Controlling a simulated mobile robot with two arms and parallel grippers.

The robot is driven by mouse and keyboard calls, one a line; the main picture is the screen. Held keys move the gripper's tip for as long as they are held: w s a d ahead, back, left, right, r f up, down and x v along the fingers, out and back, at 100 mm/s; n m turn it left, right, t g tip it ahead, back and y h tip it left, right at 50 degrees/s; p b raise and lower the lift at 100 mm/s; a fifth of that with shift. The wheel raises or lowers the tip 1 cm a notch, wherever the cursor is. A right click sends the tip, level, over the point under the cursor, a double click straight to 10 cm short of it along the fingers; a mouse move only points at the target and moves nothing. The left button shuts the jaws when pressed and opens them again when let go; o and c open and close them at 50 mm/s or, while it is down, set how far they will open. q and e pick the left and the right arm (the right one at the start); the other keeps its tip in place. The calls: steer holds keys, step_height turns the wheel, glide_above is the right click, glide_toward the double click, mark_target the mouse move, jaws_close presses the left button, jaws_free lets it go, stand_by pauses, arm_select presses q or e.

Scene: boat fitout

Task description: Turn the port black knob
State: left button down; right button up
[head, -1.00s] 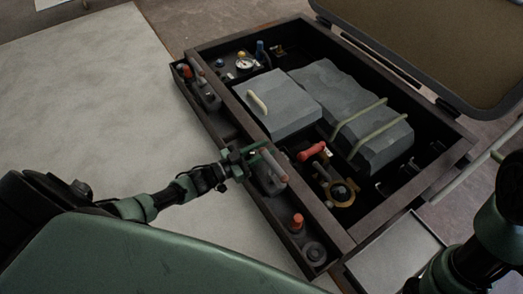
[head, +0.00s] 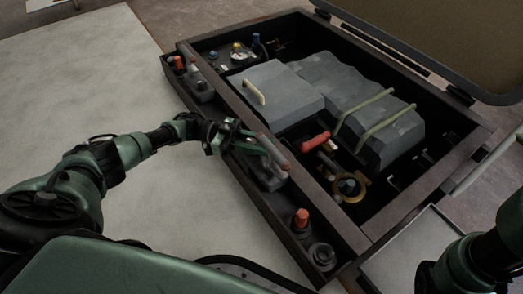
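A narrow dark side tray (head: 292,243) runs along the near-left edge of the crate. A round dark knob (head: 322,255) sits at its near end, beside an orange-topped post (head: 301,219). More dark fittings (head: 200,87) sit at its far end; I cannot tell which knob is the port one. A grey lever with a reddish grip (head: 274,151) stands mid-tray. My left gripper (head: 258,143) is at this lever, with its fingers apart; I cannot tell if they touch it. My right arm shows at the lower right, but its gripper is out of view.
The open crate (head: 236,98) holds grey blocks (head: 275,95) with pale handles, a red-handled valve (head: 316,142), a brass ring fitting (head: 348,187) and a gauge (head: 240,52). Its lid (head: 440,40) stands open behind. The pale surface (head: 90,90) at left is clear.

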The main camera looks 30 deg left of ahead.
arm_select(q)
steer(key=shift+s+m+g+b, duration=0.25)
steer(key=shift+m+g+b, duration=0.6)
steer(key=shift+g, duration=0.75)
steer(key=shift+m, duration=0.25)
steer(key=shift+d, duration=0.1)
steer(key=c, duration=1.1)
jaws_free()
steer(key=shift+c, duration=0.2)
